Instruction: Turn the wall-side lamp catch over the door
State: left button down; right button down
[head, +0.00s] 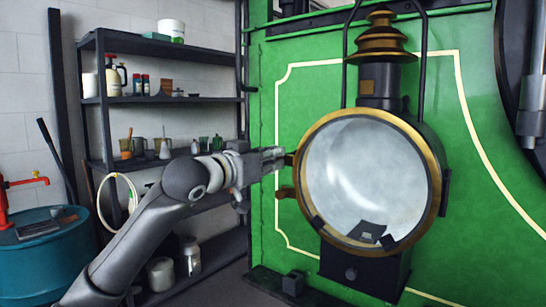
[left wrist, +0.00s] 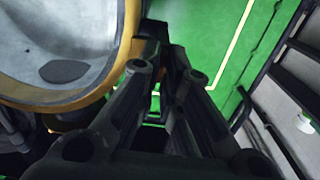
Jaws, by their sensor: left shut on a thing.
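The lamp (head: 374,90) has a brass and black chimney and a round glass door (head: 365,180) with a brass rim, which looks closed. My left gripper (head: 284,158) reaches in from the left to the upper left of the rim. It is shut on the lamp catch, which is mostly hidden by the fingers; a dark piece of it (left wrist: 152,30) shows at the fingertips in the left wrist view, beside the brass rim (left wrist: 128,50). My right gripper is out of view.
The green tram panel (head: 480,230) stands close behind the lamp. Dark shelves (head: 165,100) with bottles and jars stand at the left behind my arm. A blue drum (head: 45,265) with a red tap (head: 12,190) stands at the far left.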

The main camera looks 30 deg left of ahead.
pick_arm(q)
jog(key=m+p, duration=0.2)
jog(key=m, duration=0.1)
jog(key=shift+d+f+p, duration=0.15)
jog(key=shift+d+p, duration=0.05)
jog(key=shift+p, duration=0.15)
jog(key=shift+d+f+m+p, duration=0.1)
jog(key=shift+f+m+p, duration=0.05)
jog(key=shift+m+p, duration=1.85)
jog(key=shift+d+f+m+p, duration=0.1)
jog(key=shift+m+p, duration=1.15)
jog(key=shift+m, duration=1.5)
jog(key=shift+f+m+p, duration=0.15)
jog(key=shift+m+p, duration=1.5)
jog(key=shift+m, duration=0.7)
jog(key=c, duration=1.6)
grip_release()
jog(key=shift+s+a+r, duration=0.15)
jog(key=shift+s+a, duration=0.05)
jog(key=shift+s, duration=0.05)
jog(key=shift+d, duration=0.1)
